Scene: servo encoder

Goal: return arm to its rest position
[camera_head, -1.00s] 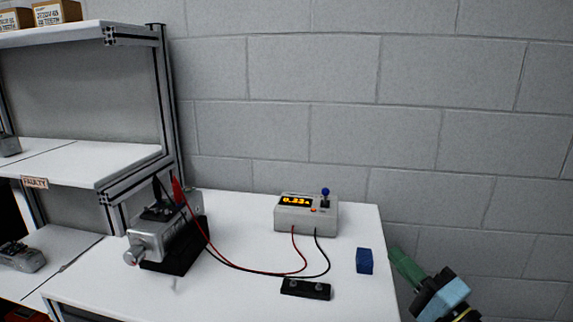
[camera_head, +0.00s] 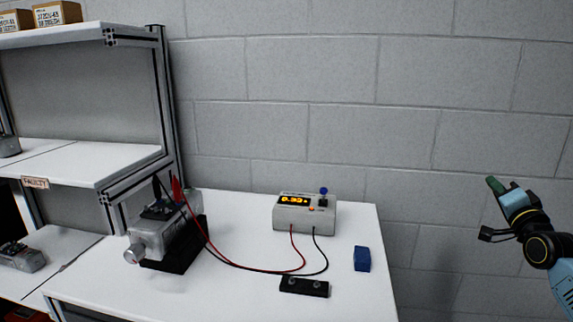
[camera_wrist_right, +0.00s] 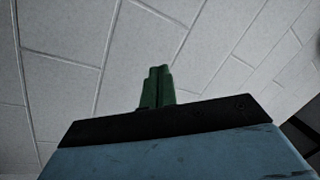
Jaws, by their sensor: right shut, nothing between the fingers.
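My right gripper (camera_head: 493,184) has green fingers and a light blue body. It is raised to the right of the table, in front of the block wall, clear of everything on the table. In the right wrist view its green fingers (camera_wrist_right: 157,85) are together with nothing between them, and only wall shows beyond. My left gripper is not in view.
The white table (camera_head: 240,300) holds a silver servo (camera_head: 150,240) on a black stand, a meter (camera_head: 305,212) with a lit display, red and black leads, a black terminal block (camera_head: 304,286) and a blue block (camera_head: 362,259). A shelf rack (camera_head: 90,165) stands left.

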